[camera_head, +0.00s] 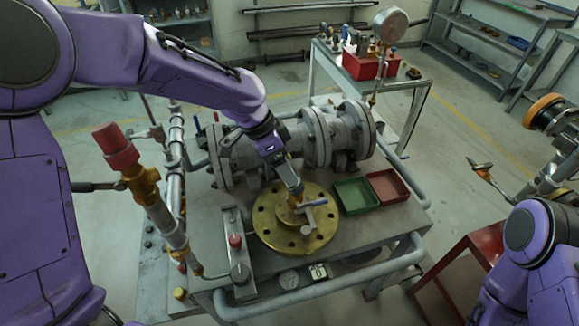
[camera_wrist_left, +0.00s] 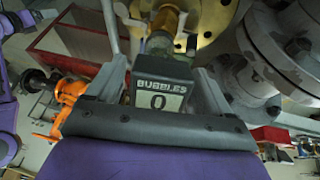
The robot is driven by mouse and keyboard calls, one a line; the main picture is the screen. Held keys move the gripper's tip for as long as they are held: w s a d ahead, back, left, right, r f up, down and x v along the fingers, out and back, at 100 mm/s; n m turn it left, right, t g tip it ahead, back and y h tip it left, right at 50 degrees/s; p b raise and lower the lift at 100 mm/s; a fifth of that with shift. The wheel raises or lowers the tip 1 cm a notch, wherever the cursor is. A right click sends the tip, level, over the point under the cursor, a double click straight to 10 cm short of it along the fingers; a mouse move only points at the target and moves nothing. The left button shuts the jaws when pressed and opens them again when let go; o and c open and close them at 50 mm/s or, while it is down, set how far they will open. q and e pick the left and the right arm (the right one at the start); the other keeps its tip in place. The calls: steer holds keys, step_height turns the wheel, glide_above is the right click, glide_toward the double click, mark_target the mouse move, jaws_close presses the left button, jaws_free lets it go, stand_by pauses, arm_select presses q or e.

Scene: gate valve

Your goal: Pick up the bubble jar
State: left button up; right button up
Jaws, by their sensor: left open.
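In the left wrist view a small dark, boxy jar with a pale label reading BUBBLES and 0, the bubble jar (camera_wrist_left: 161,92), sits in front of the palm between the fingers. I cannot tell whether they touch it. My left gripper (camera_head: 297,197) is open, pointing down over the round brass flange (camera_head: 270,232). A brass-orange stem (camera_wrist_left: 168,20) shows beyond the jar. In the head view the jar is not clear at the gripper; a small plate marked 0 (camera_head: 319,271) shows at the bench's front.
The grey valve body (camera_head: 285,147) lies behind the flange. A green tray (camera_head: 356,195) and a red tray (camera_head: 388,186) lie right of it. A red-topped brass fitting (camera_head: 118,150) stands at the left, and a pipe rail (camera_head: 340,288) borders the bench front.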

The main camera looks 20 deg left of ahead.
arm_select(q)
steer(key=shift+x, duration=1)
steer(key=shift+r, duration=0.1)
steer(key=c, duration=1.3)
